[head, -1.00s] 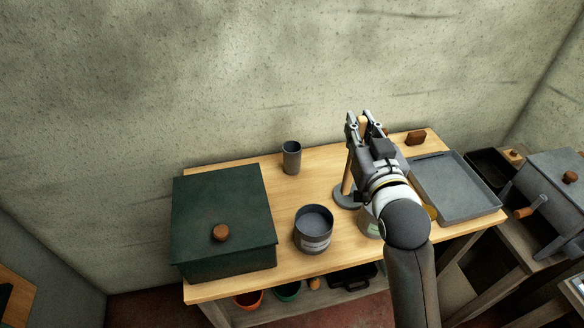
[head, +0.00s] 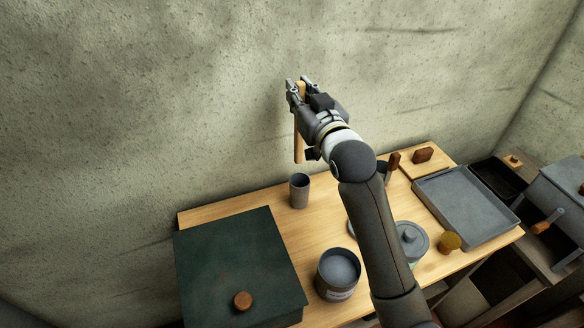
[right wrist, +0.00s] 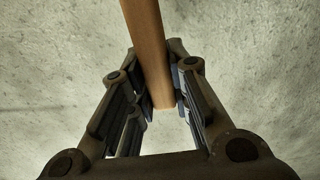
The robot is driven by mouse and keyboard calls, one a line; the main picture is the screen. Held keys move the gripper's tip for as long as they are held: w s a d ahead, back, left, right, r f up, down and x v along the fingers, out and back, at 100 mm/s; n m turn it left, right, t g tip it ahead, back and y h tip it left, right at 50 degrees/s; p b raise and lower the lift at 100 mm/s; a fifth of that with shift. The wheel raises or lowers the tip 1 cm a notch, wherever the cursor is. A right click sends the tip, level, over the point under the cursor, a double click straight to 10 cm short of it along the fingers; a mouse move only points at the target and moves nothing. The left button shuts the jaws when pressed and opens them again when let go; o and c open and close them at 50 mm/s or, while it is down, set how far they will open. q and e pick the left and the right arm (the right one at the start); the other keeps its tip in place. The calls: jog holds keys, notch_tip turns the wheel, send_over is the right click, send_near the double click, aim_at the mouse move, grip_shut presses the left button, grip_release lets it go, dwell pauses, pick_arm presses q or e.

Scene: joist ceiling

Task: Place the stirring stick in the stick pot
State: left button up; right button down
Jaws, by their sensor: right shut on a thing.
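The stirring stick (head: 298,142) is a light wooden rod, held upright in my right gripper (head: 298,90). The right wrist view shows the stick (right wrist: 148,50) between the two fingers of the gripper (right wrist: 163,100). The stick's lower end is just above and behind the rim of a small grey cylindrical pot (head: 299,192), apart from it. This pot stands upright at the back of the wooden table and looks like the stick pot. My left gripper is not in view.
A dark green box (head: 240,262) with a wooden knob fills the table's left. An open grey tin (head: 338,273) stands in front of the pot. A lidded tin (head: 410,238), a yellowish round thing (head: 449,242) and a grey tray (head: 465,207) are at right.

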jog(key=p, duration=0.1)
send_over(302, 152)
notch_tip(302, 152, down, 7)
jog(key=f, duration=0.3)
jog(key=shift+w+a+f+p, duration=0.1)
jog(key=shift+a+f+p, duration=0.1)
jog(key=shift+p, duration=0.2)
notch_tip(302, 152, down, 2)
jog(key=shift+f, duration=0.2)
notch_tip(302, 152, down, 2)
jog(key=shift+f+p, duration=0.1)
jog(key=shift+p, duration=0.25)
jog(key=shift+f, duration=0.4)
jog(key=c, duration=1.3)
grip_release()
jog(key=shift+c, duration=0.2)
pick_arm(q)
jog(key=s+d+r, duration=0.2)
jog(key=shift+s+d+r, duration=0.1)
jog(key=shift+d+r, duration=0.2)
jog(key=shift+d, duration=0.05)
